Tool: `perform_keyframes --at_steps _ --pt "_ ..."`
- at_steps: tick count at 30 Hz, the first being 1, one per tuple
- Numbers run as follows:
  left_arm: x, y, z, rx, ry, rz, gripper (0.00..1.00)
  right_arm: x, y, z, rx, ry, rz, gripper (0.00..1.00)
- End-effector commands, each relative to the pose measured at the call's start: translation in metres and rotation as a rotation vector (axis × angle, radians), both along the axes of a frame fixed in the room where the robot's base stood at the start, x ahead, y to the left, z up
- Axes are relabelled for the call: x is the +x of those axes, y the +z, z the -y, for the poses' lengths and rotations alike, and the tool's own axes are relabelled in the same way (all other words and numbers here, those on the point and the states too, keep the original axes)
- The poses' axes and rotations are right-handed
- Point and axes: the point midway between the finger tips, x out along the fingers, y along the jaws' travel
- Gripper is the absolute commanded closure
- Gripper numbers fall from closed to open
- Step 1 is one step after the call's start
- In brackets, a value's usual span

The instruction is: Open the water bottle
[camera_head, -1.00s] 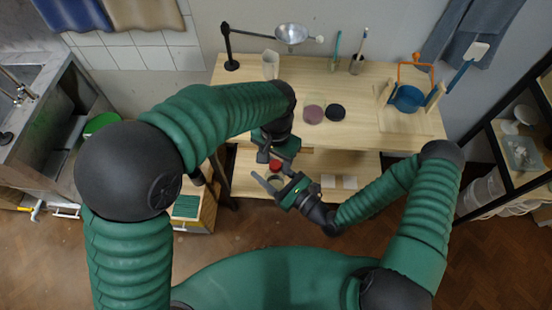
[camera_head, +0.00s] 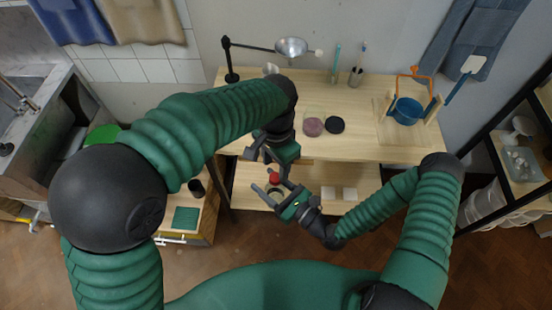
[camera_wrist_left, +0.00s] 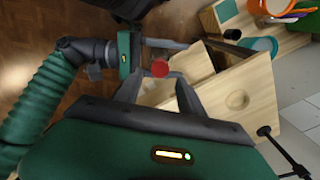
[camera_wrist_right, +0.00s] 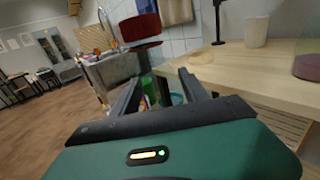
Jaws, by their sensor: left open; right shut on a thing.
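The water bottle's red cap (camera_head: 274,178) shows in front of the bench in the head view. In the right wrist view the dark red cap (camera_wrist_right: 140,28) stands above the fingers, with a thin red rim under it. The bottle's body is see-through and hard to make out. My right gripper (camera_head: 269,188) is shut on the bottle below the cap. My left gripper (camera_head: 272,166) is open and comes from above. In the left wrist view the cap (camera_wrist_left: 160,68) appears between its two fingertips; I cannot tell whether they touch it.
The wooden bench (camera_head: 375,148) stands behind the grippers, with a lower shelf (camera_head: 360,180). White blocks (camera_head: 338,194) lie right of my right gripper.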

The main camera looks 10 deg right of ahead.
Motion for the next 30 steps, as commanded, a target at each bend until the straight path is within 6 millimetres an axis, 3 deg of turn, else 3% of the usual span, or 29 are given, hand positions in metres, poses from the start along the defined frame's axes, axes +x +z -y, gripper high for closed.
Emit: perform_keyframes --at_steps 7,17,27,30 --pt "-0.001 -0.04 -0.001 0.003 0.002 -0.002 0.54 0.0 0.001 0.0 0.001 0.0 0.001 1.0" --pt "0.0 -0.047 -0.001 0.0 0.003 0.001 0.54 0.0 0.001 0.0 0.001 0.0 0.001 1.0" --pt "0.0 -0.047 -0.001 0.001 0.003 0.001 0.98 0.0 0.0 0.0 0.001 0.0 0.001 1.0" --pt "0.0 -0.046 -0.001 0.0 0.003 0.001 1.0 0.0 0.0 0.0 0.001 0.0 0.001 1.0"
